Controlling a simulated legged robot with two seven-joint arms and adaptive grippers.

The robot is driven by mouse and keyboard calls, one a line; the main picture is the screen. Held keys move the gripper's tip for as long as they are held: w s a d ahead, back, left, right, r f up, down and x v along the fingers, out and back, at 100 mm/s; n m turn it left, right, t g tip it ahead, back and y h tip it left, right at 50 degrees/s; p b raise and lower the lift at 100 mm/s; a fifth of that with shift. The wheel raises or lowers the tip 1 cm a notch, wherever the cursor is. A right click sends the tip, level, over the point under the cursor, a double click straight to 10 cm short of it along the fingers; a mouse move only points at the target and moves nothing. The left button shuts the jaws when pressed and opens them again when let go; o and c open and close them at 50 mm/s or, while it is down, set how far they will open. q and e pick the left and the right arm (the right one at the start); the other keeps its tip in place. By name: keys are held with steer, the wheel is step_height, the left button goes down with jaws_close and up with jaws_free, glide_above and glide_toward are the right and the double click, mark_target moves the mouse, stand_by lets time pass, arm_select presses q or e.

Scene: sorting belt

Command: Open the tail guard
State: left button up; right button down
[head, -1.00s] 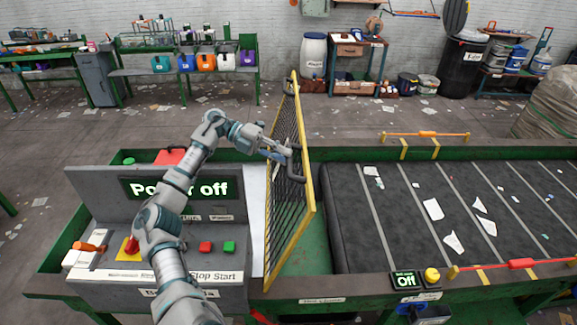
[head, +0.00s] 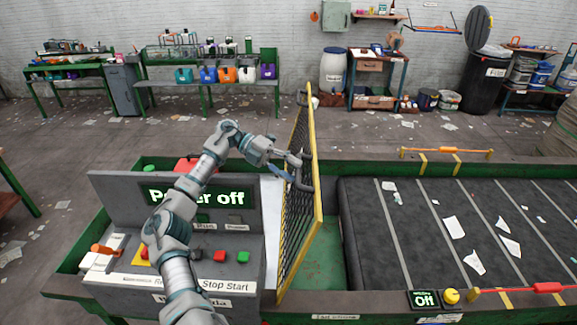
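The tail guard (head: 303,215) is a yellow-framed panel with dark mesh. It stands upright and nearly edge-on between the control console and the belt. A dark grey handle (head: 304,180) sticks out on its upper part. My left gripper (head: 293,160) is at the top of this handle and seems to touch it. The fingers are small and partly lost against the handle and mesh, so I cannot see whether they are closed around it. My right gripper is not in view.
The console (head: 107,215) reads "Power off" and has red and green buttons under my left arm. The dark belt (head: 385,240) at right carries white scraps. A small display (head: 424,299) reads "Off" beside a yellow knob (head: 451,296). A red bar (head: 545,287) runs along the front edge.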

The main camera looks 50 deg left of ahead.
arm_select(q)
steer(key=v, duration=0.7)
steer(key=shift+a, duration=0.25)
stand_by(0.3)
stand_by(0.7)
